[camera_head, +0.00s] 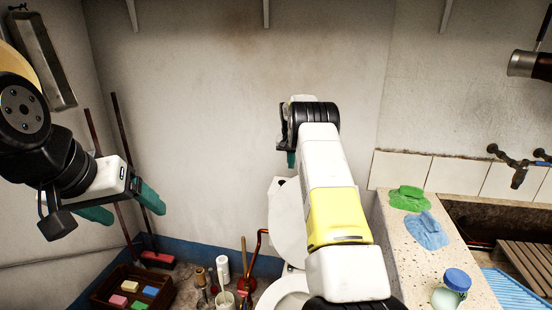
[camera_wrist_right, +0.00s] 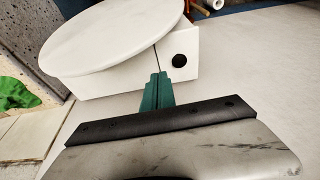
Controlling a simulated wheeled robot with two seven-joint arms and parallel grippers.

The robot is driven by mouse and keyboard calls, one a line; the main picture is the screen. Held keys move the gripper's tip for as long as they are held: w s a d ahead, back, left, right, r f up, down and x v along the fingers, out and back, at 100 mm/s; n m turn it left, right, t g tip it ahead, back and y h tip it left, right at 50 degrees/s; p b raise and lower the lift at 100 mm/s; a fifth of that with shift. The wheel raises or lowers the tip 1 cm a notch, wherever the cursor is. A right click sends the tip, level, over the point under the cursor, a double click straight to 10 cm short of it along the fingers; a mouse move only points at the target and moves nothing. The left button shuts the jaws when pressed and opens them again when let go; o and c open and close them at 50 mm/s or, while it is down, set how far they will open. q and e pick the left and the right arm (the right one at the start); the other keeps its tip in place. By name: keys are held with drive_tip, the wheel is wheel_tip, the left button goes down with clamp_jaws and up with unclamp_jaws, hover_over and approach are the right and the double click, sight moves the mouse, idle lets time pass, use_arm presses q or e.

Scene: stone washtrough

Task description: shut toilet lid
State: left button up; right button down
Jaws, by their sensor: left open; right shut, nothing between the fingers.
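The white toilet lid (camera_head: 285,222) stands raised at the lower middle of the head view, partly hidden by my right arm. Below it a piece of the white toilet bowl (camera_head: 285,293) shows. In the right wrist view the lid (camera_wrist_right: 110,38) is a tilted white oval in front of the white cistern (camera_wrist_right: 178,58), which has a round black spot. My right gripper (camera_head: 291,160) is shut and empty, above the lid in the head view; its green fingers (camera_wrist_right: 157,82) overlap the cistern's edge in the wrist view. I cannot tell whether they touch. My left gripper (camera_head: 126,206) is open and empty at the left.
A stone counter (camera_head: 400,240) at right carries a green cloth (camera_head: 409,198), a blue cloth (camera_head: 427,231) and a blue-lidded jar (camera_head: 452,288). A brown crate (camera_head: 95,295) with colored sponges, brooms and a red-handled tool (camera_head: 260,240) stand on the floor at left and middle.

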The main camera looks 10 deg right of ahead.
drive_tip(key=shift+s+a+f, duration=0.2)
drive_tip(key=shift+s+f, duration=0.15)
drive_tip(key=shift+f, duration=0.4)
drive_tip(key=shift+s+a+f, duration=0.15)
drive_tip(key=shift+s+f, duration=0.2)
drive_tip(key=shift+f, duration=0.4)
drive_tip(key=shift+s+a+f, duration=0.2)
drive_tip(key=shift+s+f, duration=0.15)
drive_tip(key=shift+f, duration=0.4)
drive_tip(key=shift+a, duration=0.15)
